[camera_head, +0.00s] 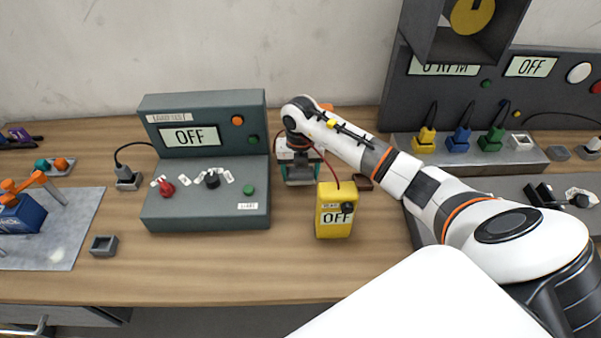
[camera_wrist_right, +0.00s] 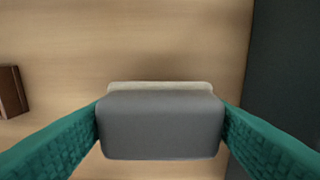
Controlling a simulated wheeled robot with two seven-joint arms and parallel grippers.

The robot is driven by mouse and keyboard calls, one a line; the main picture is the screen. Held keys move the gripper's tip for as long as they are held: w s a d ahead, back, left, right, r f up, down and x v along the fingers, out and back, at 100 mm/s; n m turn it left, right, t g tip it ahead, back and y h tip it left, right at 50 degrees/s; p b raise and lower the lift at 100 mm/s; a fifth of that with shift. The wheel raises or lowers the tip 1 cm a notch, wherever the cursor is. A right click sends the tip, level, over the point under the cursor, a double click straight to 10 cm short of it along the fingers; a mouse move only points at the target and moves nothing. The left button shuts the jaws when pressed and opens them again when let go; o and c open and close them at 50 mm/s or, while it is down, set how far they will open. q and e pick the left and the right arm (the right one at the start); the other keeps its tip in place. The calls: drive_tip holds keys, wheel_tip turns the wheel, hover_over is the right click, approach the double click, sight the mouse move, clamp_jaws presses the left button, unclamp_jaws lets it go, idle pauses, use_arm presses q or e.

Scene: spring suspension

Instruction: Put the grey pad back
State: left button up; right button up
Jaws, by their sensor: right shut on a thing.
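The grey pad (camera_wrist_right: 160,125) is a rounded block with a paler layer along its far edge, in the middle of the right wrist view. My right gripper (camera_wrist_right: 161,128) is shut on it, one teal finger pressed against each side. In the head view my right gripper (camera_head: 300,173) points down close to the wooden table, between the grey OFF console and the yellow meter. The pad is small and mostly covered by the gripper there. I cannot tell whether the pad touches the table. My left gripper is not in view.
The grey OFF console (camera_head: 206,205) stands just left of the gripper, the yellow meter (camera_head: 334,222) in front to the right. A brown block (camera_wrist_right: 12,92) lies near. A small grey square holder (camera_head: 103,246) and a metal plate (camera_head: 70,245) are at left. The front middle table is clear.

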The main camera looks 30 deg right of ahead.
drive_tip(key=shift+f, duration=0.6)
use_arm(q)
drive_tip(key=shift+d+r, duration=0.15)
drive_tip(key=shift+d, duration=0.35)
use_arm(e)
drive_tip(key=shift+a+f, duration=0.1)
drive_tip(key=shift+f, duration=0.1)
drive_tip(key=shift+f, duration=0.1)
drive_tip(key=o, duration=0.9)
drive_tip(key=shift+o, duration=0.2)
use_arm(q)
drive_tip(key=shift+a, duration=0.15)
use_arm(e)
drive_tip(key=shift+r, duration=0.3)
wheel_tip(320, 180, up, 12)
drive_tip(key=b, duration=0.2)
drive_tip(key=shift+f+b, duration=0.15)
drive_tip(key=shift+b, duration=0.25)
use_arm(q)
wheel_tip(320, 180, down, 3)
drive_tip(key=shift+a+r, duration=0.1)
